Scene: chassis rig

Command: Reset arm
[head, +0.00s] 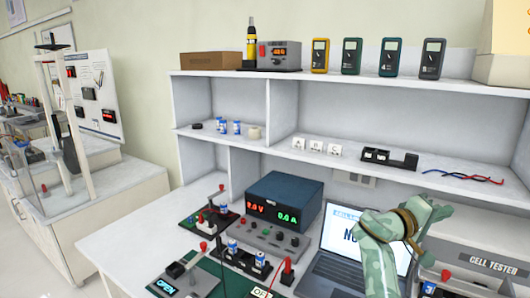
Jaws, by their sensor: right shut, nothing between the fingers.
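My right arm, in a pale green patterned finish, rises from the lower edge in front of the laptop. My right gripper (438,212) is at its upper end, shut and empty, in front of the shelf unit's lower right part. It is clear of the shelf goods as far as I can tell. My left gripper is not in view.
A laptop (338,240) stands behind my right arm, partly hidden. A blue power supply (284,198) reads 0.0 V and 0.0 A. Test boards with blue-and-white cells (260,259) fill the bench front. A cell tester (492,264) stands right.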

